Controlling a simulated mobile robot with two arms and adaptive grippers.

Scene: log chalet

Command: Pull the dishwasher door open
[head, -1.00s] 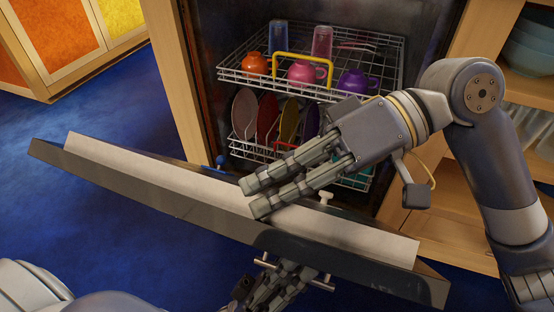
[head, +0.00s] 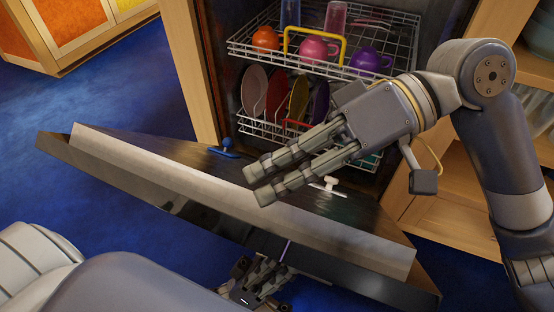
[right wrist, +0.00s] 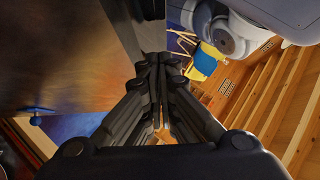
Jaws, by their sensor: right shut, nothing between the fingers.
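The dishwasher door (head: 230,195) is tilted well down and open, its dark inner face showing. The dishwasher's upper rack (head: 325,50) and lower rack stand inside the opening. My right gripper (head: 260,184) is shut and empty, above the door's inner side near its top edge. In the right wrist view its fingers (right wrist: 158,75) are together, with the door's inner face (right wrist: 60,50) to their left. My left gripper (head: 262,278) is below the door's outer face, partly hidden by the door; its jaws cannot be made out.
The upper rack holds cups, including an orange cup (head: 265,39) and a purple cup (head: 370,61). Plates (head: 277,96) stand in the lower rack. Open wooden shelves (head: 455,185) are at right. Blue floor (head: 110,100) lies clear at left.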

